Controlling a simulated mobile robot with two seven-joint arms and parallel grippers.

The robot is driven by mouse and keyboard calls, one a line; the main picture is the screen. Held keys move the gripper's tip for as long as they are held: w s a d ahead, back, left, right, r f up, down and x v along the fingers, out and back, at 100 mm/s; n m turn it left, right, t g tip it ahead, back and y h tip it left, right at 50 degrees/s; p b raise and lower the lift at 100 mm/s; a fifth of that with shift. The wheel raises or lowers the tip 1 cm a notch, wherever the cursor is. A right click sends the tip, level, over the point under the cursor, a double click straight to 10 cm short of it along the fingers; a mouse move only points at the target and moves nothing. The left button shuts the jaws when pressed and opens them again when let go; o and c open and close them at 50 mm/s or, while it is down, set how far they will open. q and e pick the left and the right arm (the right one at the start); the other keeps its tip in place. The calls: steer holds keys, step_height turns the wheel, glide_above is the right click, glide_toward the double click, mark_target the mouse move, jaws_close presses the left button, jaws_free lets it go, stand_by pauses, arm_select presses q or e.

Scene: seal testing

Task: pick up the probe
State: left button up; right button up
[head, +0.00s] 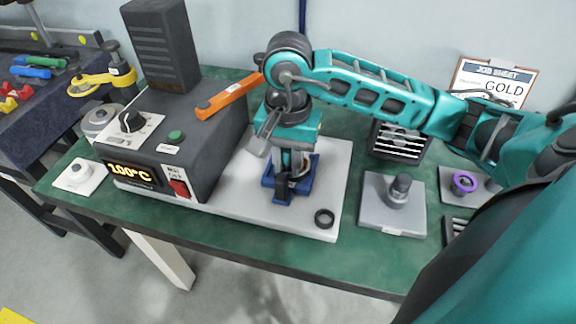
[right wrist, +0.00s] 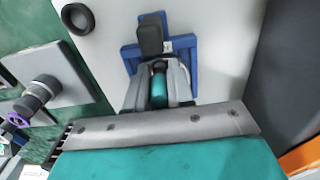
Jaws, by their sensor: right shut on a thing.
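My right gripper (head: 292,172) points down over the blue fixture (head: 275,182) on the pale base plate (head: 232,196). In the right wrist view my right gripper (right wrist: 158,98) is shut on a small upright cylinder with a teal side, which I take to be the probe (right wrist: 158,88). The fingers hide much of it in the head view. A dark block (right wrist: 150,40) stands on the blue fixture (right wrist: 188,48) beside the fingers. I cannot tell whether the probe is clear of the fixture. My left gripper is not in view.
The dark control box (head: 190,140) reading 100°C stands left of my gripper, with an orange bar (head: 228,97) on top. A black ring (head: 324,218) lies on the base plate. To the right are a grey block with a post (head: 392,215) and a purple ring (head: 463,182).

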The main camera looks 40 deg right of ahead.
mark_target(288, 150)
jaws_close()
steer(key=shift+r, duration=0.1)
steer(key=shift+r, duration=0.5)
step_height(288, 150, up, 19)
steer(key=p, duration=0.4)
steer(key=shift+f, duration=0.15)
